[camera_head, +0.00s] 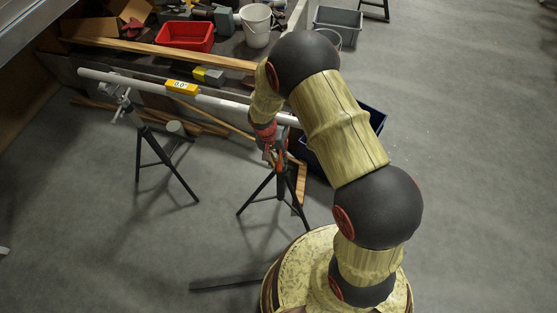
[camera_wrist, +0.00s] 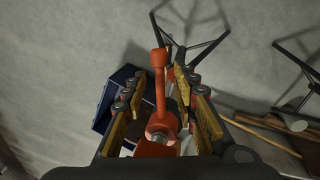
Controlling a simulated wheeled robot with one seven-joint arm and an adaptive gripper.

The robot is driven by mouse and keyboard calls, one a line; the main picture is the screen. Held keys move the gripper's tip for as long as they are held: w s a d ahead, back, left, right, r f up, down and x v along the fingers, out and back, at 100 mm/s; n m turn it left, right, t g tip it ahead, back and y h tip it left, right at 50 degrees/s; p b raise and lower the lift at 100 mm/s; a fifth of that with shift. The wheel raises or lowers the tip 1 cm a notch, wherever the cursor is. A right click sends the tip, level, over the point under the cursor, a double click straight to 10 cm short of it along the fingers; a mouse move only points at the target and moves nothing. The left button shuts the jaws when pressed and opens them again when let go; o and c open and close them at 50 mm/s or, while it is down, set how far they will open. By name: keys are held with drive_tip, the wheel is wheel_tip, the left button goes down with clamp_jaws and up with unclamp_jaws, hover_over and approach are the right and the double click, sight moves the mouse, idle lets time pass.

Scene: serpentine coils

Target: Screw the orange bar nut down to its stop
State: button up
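The orange bar nut shows in the wrist view (camera_wrist: 160,92) as a bar with a rounded knob at its far end and a round hub with a pale metal centre at the near end. My gripper (camera_wrist: 156,78) is around it, with yellow-padded fingers on the left and right. The fingers stand apart, with a clear gap on the left of the bar; the right finger is closer, and I cannot tell if it touches. In the head view my gripper (camera_head: 271,152) is at the right tripod's head, under the pipe, and the nut is mostly hidden by my arm.
A grey pipe (camera_head: 225,103) with a yellow level (camera_head: 181,87) reading 0.0 spans two black tripods (camera_head: 150,150) (camera_head: 275,190). A dark blue crate (camera_head: 374,118) is partly behind my arm. A red bin (camera_head: 186,36) and a white bucket (camera_head: 256,24) stand behind. Floor at right is clear.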

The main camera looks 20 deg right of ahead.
drive_tip(key=shift+f, duration=0.25)
drive_tip(key=shift+c, duration=0.5)
clamp_jaws()
idle(0.4)
